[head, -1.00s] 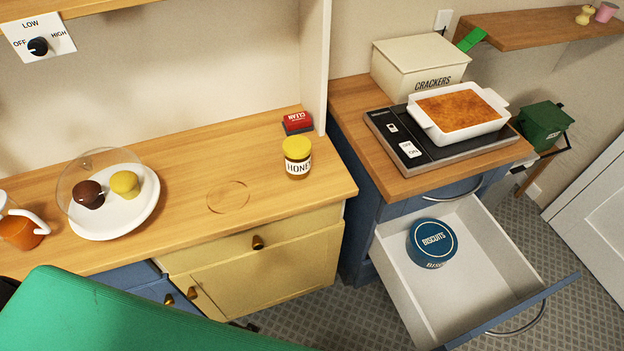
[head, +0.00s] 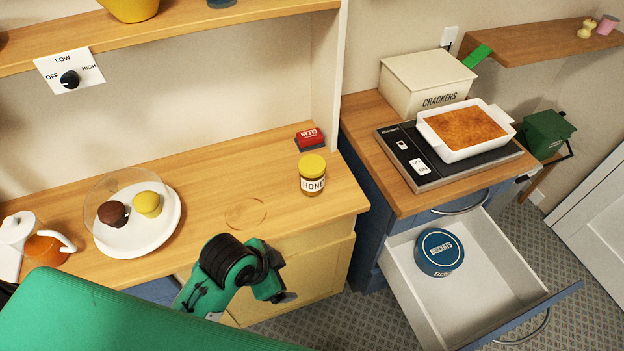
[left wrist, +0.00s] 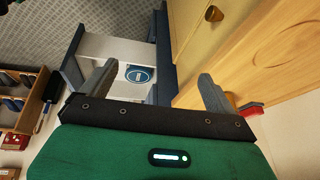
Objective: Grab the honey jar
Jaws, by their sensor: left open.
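The honey jar (head: 312,176), with a yellow lid and a white label, stands upright near the right end of the wooden counter. My left gripper (head: 284,297) is in front of the counter's front edge, lower and to the left of the jar, well apart from it. In the left wrist view the left gripper (left wrist: 156,72) has its two fingers wide apart with nothing between them. There, a sliver of what looks like the jar (left wrist: 233,99) shows behind the right finger, which hides most of it. My right gripper is not in view.
A red block (head: 309,139) lies behind the jar. A plate (head: 165,222) with cakes under a clear dome and an orange pitcher (head: 42,248) stand to the left. An open drawer (head: 480,290) holding a biscuits tin (head: 439,251) juts out at right.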

